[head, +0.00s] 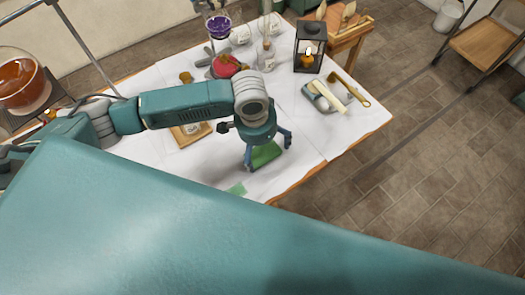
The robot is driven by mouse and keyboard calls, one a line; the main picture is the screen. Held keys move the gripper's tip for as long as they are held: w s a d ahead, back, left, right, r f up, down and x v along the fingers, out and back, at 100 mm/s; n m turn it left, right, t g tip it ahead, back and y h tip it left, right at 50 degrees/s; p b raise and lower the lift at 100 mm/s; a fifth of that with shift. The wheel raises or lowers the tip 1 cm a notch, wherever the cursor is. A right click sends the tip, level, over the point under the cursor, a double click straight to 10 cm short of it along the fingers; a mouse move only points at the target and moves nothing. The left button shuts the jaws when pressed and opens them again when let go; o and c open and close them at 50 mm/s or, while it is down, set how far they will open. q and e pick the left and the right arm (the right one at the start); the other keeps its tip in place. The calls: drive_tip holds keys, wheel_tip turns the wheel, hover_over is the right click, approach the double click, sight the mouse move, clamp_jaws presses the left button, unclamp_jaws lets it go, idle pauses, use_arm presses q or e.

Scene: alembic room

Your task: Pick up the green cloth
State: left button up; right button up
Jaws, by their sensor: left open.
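The green cloth (265,155) lies on the white-covered table (345,130), in the middle of the head view. My left gripper (267,160) is open right over it, pointing down, with a finger on each side of the cloth. The gripper and wrist hide part of the cloth. I cannot tell whether the fingers touch it. A smaller, paler green patch (237,189) shows on the table nearer to me, at the edge of my teal body. My right gripper does not show.
A lantern with a lit candle (308,56), a brass-handled tool (350,90), a flask of purple liquid (218,25), a red item (226,65) and a clear bottle (265,55) stand farther back. A wooden-framed card (190,133) lies left, under my arm.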

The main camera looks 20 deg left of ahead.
sight(265, 156)
use_arm(q)
drive_tip(key=shift+w+f, duration=0.15)
drive_tip(key=shift+f, duration=0.2)
drive_tip(key=f, duration=0.1)
drive_tip(key=f+p, duration=0.1)
drive_tip(key=f, duration=0.2)
drive_tip(key=shift+w+d+f, duration=0.2)
drive_tip(key=shift+w, duration=0.05)
drive_tip(key=shift+f, duration=0.2)
drive_tip(key=shift+c, duration=1.3)
drive_tip(key=c, duration=0.9)
drive_tip(key=shift+c, duration=0.7)
drive_tip(key=shift+w+r, duration=0.1)
drive_tip(key=shift+r, duration=0.3)
wheel_tip(265, 156, up, 18)
drive_tip(key=shift+r+b, duration=0.1)
drive_tip(key=shift+b, duration=0.65)
drive_tip(key=shift+r, duration=0.5)
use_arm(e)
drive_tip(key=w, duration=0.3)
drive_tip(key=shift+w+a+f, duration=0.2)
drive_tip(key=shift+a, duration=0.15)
